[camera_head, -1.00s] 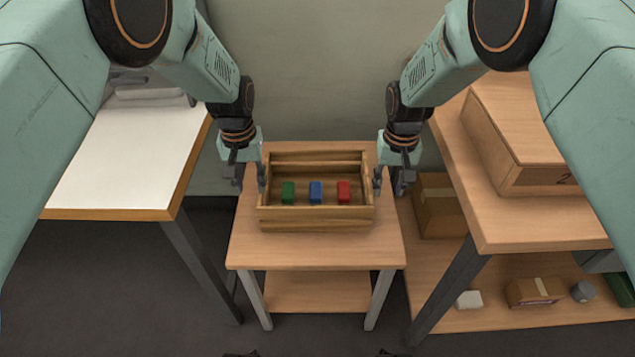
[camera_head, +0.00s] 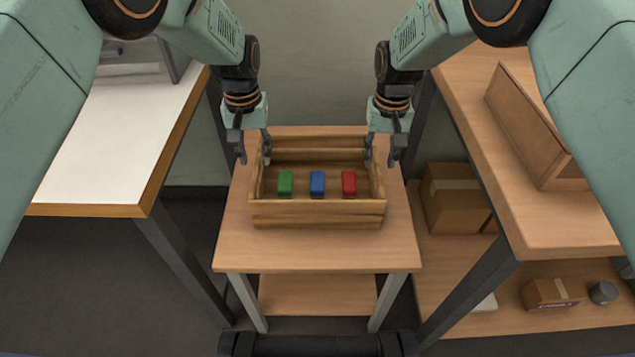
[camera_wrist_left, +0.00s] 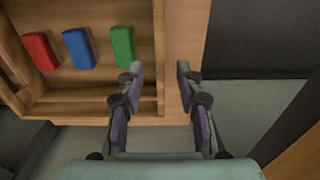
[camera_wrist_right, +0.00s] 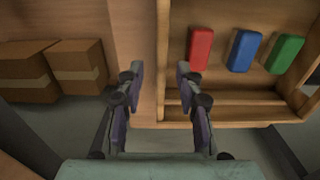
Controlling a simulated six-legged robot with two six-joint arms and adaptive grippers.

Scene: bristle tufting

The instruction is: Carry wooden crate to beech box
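The wooden crate (camera_head: 318,213) stands on a small wooden table in the middle of the head view. It is an open tray holding a green block (camera_head: 285,183), a blue block (camera_head: 317,183) and a red block (camera_head: 348,184). My left gripper (camera_head: 255,156) is open at the crate's left wall, its fingers on either side of the rim. My right gripper (camera_head: 380,160) is open at the right wall in the same way. Both wrist views show the fingers apart; contact with the walls cannot be told. A beech-coloured box (camera_head: 528,125) sits on the right table, partly hidden by my arm.
A white-topped table (camera_head: 110,150) stands left and a wooden table (camera_head: 490,175) right, both close to the small table (camera_head: 310,256). Cardboard boxes (camera_head: 455,200) lie on the lower shelf at right. Bare tabletop lies in front of the crate.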

